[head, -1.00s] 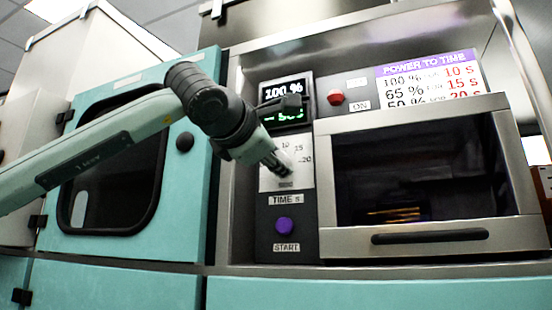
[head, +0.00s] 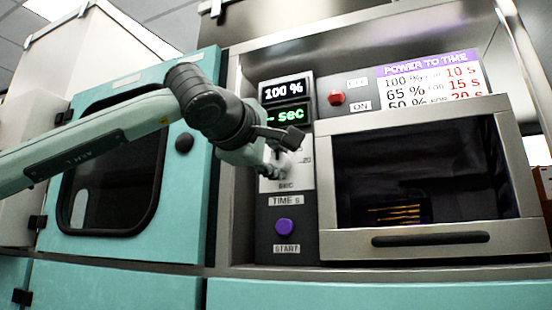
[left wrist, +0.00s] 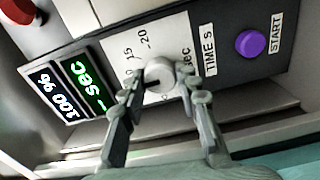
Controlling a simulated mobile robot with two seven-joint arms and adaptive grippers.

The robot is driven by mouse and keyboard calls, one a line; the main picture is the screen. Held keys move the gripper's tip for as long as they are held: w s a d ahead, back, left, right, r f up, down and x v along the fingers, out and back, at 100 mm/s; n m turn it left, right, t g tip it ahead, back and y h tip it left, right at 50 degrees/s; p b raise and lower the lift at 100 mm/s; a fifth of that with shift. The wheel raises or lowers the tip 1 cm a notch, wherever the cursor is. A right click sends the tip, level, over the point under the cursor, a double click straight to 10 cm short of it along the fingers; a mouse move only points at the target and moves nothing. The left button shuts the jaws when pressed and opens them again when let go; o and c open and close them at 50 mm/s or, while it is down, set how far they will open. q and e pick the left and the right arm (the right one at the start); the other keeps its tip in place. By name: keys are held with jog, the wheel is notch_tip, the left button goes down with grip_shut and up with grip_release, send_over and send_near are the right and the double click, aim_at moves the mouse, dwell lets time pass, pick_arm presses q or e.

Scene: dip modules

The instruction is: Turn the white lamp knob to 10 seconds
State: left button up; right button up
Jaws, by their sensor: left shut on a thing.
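The white lamp knob (left wrist: 160,74) sits on a white dial plate (left wrist: 176,28) in the left wrist view, with the marks 15 and 20 readable beside it. A dark pointer line shows on the knob, but its exact mark is hard to tell. My left gripper (left wrist: 162,82) is shut on the knob, one finger on each side. In the head view my left gripper (head: 278,163) covers the knob and most of the dial. The green display (head: 285,115) reads "- sec" and the display above it (head: 284,92) reads 100 %. My right gripper is not in view.
A purple START button (head: 284,226) is below the dial. A red ON switch (head: 336,97) is at the upper right. The power-to-time chart (head: 432,80) pairs 100 % with 10 s. A steel-framed chamber door (head: 430,239) stands at the right.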

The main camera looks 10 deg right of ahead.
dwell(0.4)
pick_arm(q)
jog(key=o, duration=1.2)
jog(key=shift+c, duration=0.2)
jog(key=v, duration=1.2)
